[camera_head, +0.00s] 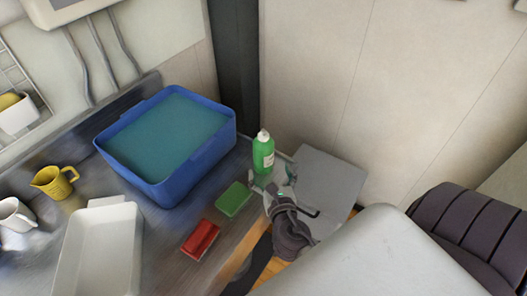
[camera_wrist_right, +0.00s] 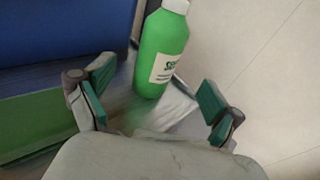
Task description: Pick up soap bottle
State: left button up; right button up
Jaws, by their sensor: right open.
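The soap bottle (camera_head: 263,153) is green with a white cap and a white label. It stands upright on the metal counter, right of the blue tub. My right gripper (camera_head: 273,178) is just in front of it in the head view. In the right wrist view the bottle (camera_wrist_right: 164,45) stands just beyond my open fingers (camera_wrist_right: 158,108), roughly centred between them. I see no contact between fingers and bottle. My left gripper is not in view.
A blue tub (camera_head: 176,190) with greenish water stands left of the bottle. A green sponge (camera_head: 233,199) and a red sponge (camera_head: 201,240) lie in front of it. A white tray (camera_head: 71,250), a yellow jug (camera_head: 51,183) and a white mug (camera_head: 14,216) are at the left. A wall rises behind.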

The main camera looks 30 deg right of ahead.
aim_at(264, 154)
jog(key=x, duration=0.6)
jog(key=f+p+x, duration=0.1)
jog(key=x, duration=0.2)
jog(key=shift+s+a, duration=0.1)
jog(key=shift+s, duration=0.1)
jog(key=shift+c, duration=0.4)
jog(key=shift+r, duration=0.1)
jog(key=c, duration=1.4)
